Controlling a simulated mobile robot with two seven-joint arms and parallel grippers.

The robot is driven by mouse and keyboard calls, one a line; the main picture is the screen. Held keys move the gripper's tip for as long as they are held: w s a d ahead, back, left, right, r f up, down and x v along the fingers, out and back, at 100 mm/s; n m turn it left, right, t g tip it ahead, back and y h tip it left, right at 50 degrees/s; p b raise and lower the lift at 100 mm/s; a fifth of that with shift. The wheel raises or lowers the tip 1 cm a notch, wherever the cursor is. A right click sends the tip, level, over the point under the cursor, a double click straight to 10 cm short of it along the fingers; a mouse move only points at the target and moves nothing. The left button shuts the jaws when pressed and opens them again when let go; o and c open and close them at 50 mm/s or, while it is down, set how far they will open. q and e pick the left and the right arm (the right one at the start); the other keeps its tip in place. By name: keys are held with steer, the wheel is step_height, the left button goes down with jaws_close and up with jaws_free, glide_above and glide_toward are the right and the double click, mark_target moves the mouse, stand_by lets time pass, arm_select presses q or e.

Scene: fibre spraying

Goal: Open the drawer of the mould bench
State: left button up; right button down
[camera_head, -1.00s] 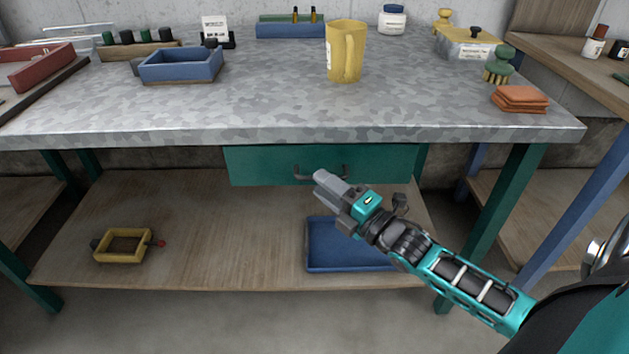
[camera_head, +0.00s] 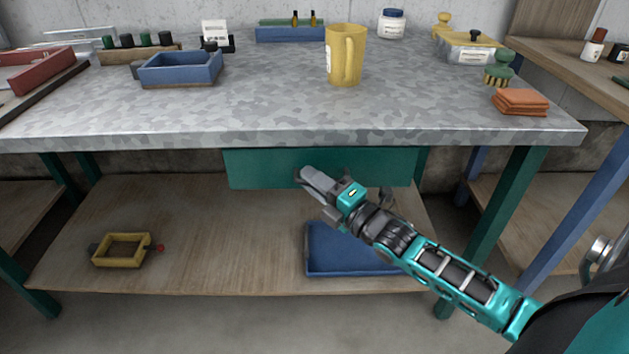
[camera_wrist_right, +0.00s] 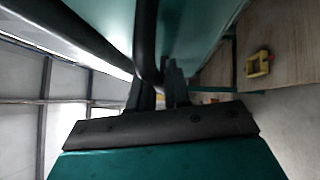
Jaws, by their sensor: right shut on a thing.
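The green drawer (camera_head: 262,168) sits under the grey speckled top of the mould bench (camera_head: 255,125). Its front appears flush under the bench edge, closed as far as I can see. My right gripper (camera_head: 308,175) is at the drawer front and shut on the dark bar handle. The gripper mostly covers the handle in the head view. In the right wrist view the handle (camera_wrist_right: 147,45) runs down between the fingers (camera_wrist_right: 160,90), with the green drawer front (camera_wrist_right: 195,35) beside it. My left gripper is not in view.
A yellow mug (camera_head: 343,58), a blue open box (camera_head: 180,70) and orange cloths (camera_head: 520,101) stand on the bench. On the wooden lower shelf (camera_head: 210,225) are a blue tray (camera_head: 340,268) and a yellow frame (camera_head: 97,264). Blue and green legs stand at the right.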

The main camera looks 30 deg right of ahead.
arm_select(q)
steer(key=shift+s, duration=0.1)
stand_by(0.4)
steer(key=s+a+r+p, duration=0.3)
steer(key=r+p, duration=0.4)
steer(key=p, duration=0.3)
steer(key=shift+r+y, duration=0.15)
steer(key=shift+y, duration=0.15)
arm_select(e)
steer(key=s+a, duration=0.6)
steer(key=s, duration=0.5)
steer(key=s+a, duration=0.7)
steer(key=s, duration=0.4)
steer(key=shift+a, duration=0.3)
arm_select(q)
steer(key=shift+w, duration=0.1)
arm_select(e)
steer(key=shift+s, duration=0.1)
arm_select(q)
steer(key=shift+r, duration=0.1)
arm_select(e)
steer(key=c, duration=1.2)
jaws_free()
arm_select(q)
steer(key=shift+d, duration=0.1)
